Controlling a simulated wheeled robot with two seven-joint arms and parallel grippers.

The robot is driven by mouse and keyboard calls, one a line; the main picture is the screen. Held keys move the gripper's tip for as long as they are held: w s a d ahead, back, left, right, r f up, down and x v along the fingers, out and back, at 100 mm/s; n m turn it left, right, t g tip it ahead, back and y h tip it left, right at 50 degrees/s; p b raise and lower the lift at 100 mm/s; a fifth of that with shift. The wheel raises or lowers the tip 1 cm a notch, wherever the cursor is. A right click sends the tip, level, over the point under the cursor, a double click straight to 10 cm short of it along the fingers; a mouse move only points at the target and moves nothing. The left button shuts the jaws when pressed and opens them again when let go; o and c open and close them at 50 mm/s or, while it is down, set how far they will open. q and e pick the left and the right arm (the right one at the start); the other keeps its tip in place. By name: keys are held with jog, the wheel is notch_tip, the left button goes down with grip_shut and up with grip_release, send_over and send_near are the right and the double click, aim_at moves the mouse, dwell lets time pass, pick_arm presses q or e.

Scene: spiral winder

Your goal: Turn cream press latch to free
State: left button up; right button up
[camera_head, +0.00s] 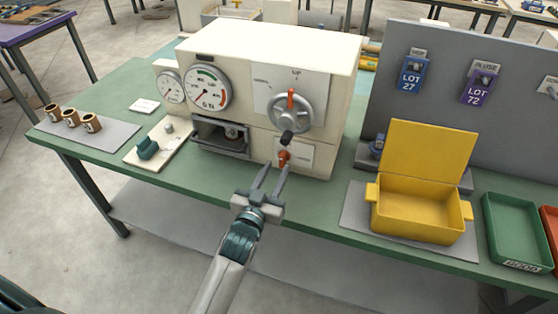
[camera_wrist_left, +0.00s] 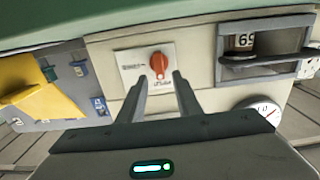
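The cream press (camera_head: 265,80) stands on the green bench. Its orange-red latch (camera_head: 284,157) sits on a white label plate low on the front, below the handwheel. In the left wrist view the latch (camera_wrist_left: 159,64) is a rounded knob with a roughly vertical grip; the plate's lettering is too small to read. My left gripper (camera_head: 274,168) is open and empty, its fingers pointing at the latch. In the left wrist view the fingertips (camera_wrist_left: 160,78) show on either side just below the latch, apparently short of it. My right gripper is out of view.
A grey handwheel (camera_head: 291,107) with a black knob is above the latch. An open drawer recess (camera_head: 220,138) and two gauges are to the left. A yellow open-lidded box (camera_head: 417,212) and green tray (camera_head: 517,232) are to the right. The bench front by the latch is clear.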

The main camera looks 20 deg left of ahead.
aim_at(281, 160)
pick_arm(q)
jog(key=shift+w, duration=1.75)
grip_shut()
